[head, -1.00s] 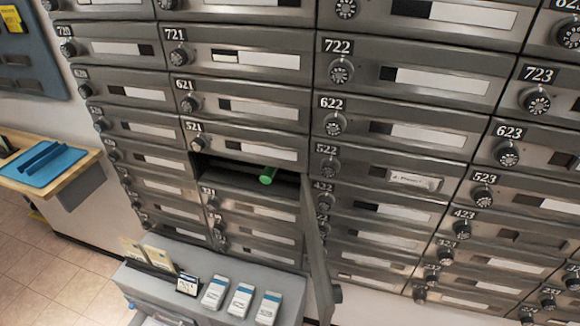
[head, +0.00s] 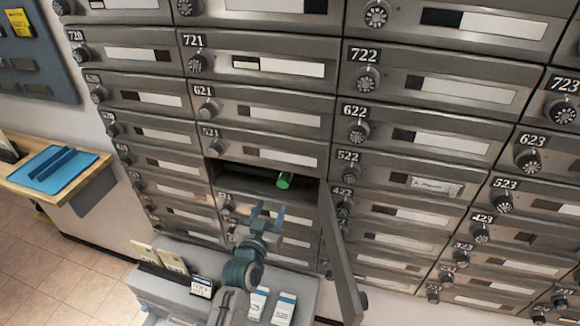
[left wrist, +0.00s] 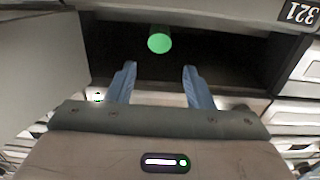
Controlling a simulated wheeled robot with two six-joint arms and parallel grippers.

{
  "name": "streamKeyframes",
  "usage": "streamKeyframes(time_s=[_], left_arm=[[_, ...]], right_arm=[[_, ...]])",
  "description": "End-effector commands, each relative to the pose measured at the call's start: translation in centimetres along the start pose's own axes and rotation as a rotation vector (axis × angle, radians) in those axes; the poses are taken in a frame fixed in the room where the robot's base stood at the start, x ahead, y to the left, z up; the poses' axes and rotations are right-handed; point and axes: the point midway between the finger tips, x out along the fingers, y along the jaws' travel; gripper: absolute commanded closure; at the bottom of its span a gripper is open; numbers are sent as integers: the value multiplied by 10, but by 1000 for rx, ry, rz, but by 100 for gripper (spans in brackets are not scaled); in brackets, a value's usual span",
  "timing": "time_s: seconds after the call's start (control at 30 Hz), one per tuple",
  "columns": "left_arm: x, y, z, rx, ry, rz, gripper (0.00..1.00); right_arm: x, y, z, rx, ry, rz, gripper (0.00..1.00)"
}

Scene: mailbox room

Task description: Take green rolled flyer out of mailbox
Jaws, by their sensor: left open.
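The green rolled flyer (head: 285,181) lies inside the open mailbox (head: 240,181) below number 521, its round end facing out near the right side of the opening. In the left wrist view the flyer (left wrist: 159,40) shows as a green disc beyond the fingertips, in the dark compartment (left wrist: 215,60). My left gripper (head: 266,215) is open and empty, in front of and a little below the opening, apart from the flyer. Its two blue fingers (left wrist: 158,72) show spread in the left wrist view. My right gripper is not in view.
The mailbox door (head: 340,255) hangs swung outward at the right of the opening. A grey counter (head: 175,292) with cards and white boxes stands below. A blue tray (head: 52,168) lies on a wooden shelf at the left. Closed mailboxes surround the opening.

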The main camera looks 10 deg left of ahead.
Motion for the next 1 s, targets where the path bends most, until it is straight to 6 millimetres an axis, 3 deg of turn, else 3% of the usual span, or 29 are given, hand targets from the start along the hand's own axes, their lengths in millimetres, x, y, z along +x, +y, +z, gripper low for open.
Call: streamKeyframes(time_s=[0.37, 0.8, 1.0], left_arm=[[47, 0, 0, 0, 1, 0, 53], [97, 0, 0, -1, 1, 0, 53], [110, 0, 0, 1, 0, 0, 53]], right_arm=[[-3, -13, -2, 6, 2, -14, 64], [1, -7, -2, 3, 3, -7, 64], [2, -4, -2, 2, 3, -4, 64]])
